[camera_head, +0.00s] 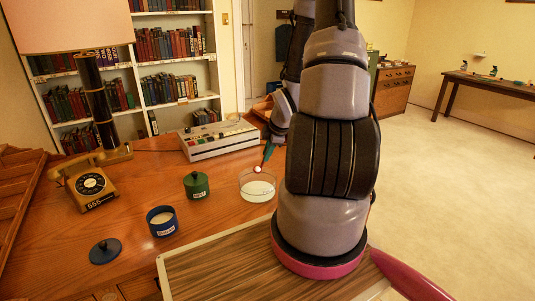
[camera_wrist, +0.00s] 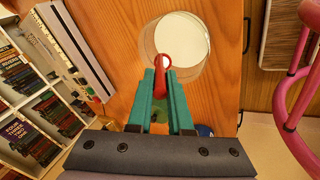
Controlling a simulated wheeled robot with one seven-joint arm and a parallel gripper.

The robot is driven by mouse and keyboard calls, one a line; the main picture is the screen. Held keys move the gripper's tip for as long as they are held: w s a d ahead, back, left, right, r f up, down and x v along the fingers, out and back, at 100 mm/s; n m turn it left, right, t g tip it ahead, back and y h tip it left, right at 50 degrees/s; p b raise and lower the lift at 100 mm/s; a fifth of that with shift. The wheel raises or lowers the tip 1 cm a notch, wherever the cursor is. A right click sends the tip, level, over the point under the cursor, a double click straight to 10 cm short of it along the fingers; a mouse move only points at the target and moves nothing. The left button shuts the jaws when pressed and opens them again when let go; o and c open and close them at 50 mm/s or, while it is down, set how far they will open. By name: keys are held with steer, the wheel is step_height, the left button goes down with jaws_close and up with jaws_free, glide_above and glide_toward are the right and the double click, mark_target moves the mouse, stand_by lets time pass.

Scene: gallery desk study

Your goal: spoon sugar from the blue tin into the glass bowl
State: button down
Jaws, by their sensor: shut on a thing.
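The blue tin (camera_head: 162,222) stands open on the desk with white sugar inside and a label on its front. Its dark blue lid (camera_head: 105,251) lies beside it to the left. The glass bowl (camera_head: 258,187) stands to the right of the tin and holds a white layer; it also shows in the wrist view (camera_wrist: 180,40). My gripper (camera_head: 268,153) has teal fingers (camera_wrist: 160,88) shut on a red spoon (camera_wrist: 163,62). The spoon's end (camera_head: 257,169) is above the bowl and looks whitish in the head view.
A closed green tin (camera_head: 196,185) stands behind the blue tin. A yellow rotary telephone (camera_head: 90,184) and a lamp (camera_head: 95,100) are at the left. A grey device with buttons (camera_head: 218,138) stands behind the bowl. My arm hides the desk's right part.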

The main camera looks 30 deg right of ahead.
steer(key=shift+w+a+r+g, duration=0.1)
steer(key=shift+w+r+g, duration=0.1)
steer(key=shift+w+g, duration=0.35)
steer(key=shift+w+a+r+g, duration=0.1)
steer(key=shift+w+r+g, duration=0.1)
steer(key=shift+w+g, duration=0.3)
steer(key=shift+w+r+g, duration=0.1)
steer(key=shift+w+g, duration=0.55)
steer(key=shift+g, duration=0.1)
steer(key=shift+w+a+r+g+h, duration=0.1)
steer(key=shift+w+g+h, duration=0.2)
steer(key=shift+w+g, duration=0.45)
steer(key=shift+s, duration=0.2)
steer(key=shift+a+h, duration=0.3)
steer(key=shift+a, duration=0.15)
steer(key=shift+s+a+h, duration=0.15)
steer(key=shift+a+h, duration=0.8)
steer(key=shift+h, duration=0.25)
